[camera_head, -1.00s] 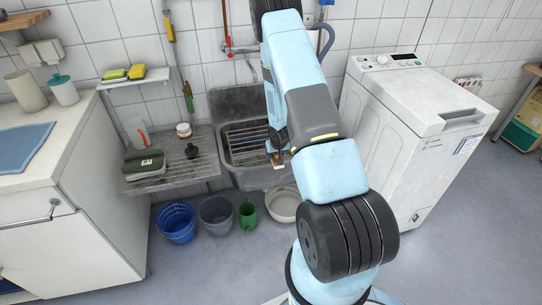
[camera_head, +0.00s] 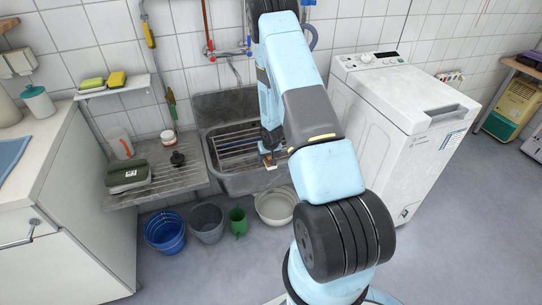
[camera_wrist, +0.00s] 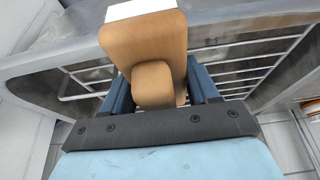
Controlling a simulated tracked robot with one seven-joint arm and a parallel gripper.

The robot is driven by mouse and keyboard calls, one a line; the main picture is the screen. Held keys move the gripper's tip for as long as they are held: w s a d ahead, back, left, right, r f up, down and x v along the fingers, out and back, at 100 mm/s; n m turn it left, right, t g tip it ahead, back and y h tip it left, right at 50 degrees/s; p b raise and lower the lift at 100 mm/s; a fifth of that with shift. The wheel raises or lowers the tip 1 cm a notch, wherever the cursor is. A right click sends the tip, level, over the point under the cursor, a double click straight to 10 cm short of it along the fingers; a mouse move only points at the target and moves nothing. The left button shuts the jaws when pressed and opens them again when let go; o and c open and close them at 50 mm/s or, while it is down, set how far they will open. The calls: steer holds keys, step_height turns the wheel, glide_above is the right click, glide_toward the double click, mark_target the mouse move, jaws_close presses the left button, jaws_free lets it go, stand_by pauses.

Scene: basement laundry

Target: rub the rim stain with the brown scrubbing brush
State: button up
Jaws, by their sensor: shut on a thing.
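My gripper (camera_head: 267,150) is at the front right part of the grey stone sink (camera_head: 247,184), at about the height of its rim. It is shut on the brown scrubbing brush (camera_head: 265,159). In the wrist view the brush's wooden body (camera_wrist: 145,42) stands up between the two blue fingers of my gripper (camera_wrist: 160,88). Its white bristle end (camera_wrist: 139,10) points away from the gripper. The sink rim (camera_wrist: 240,24) passes behind the brush; contact between bristles and rim cannot be told. I cannot make out the rim stain clearly.
A wire rack (camera_head: 236,141) spans the sink. The washing machine (camera_head: 385,135) stands close on the right. Buckets (camera_head: 166,232) and a pale basin (camera_head: 274,207) stand on the floor below.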

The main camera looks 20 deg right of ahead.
steer(key=r, duration=0.3)
steer(key=shift+s+a+r, duration=0.15)
steer(key=shift+s+r, duration=0.1)
steer(key=shift+r, duration=0.1)
steer(key=shift+w+d+r, duration=0.15)
steer(key=shift+d+r, duration=0.2)
steer(key=shift+r, duration=2.1)
steer(key=shift+a, duration=0.2)
steer(key=s+a+r, duration=0.2)
steer(key=a, duration=0.4)
steer(key=s+a+r+n, duration=0.1)
steer(key=s+a+r, duration=0.1)
steer(key=a, duration=0.5)
steer(key=shift+s+r, duration=0.4)
steer(key=shift+s, duration=0.2)
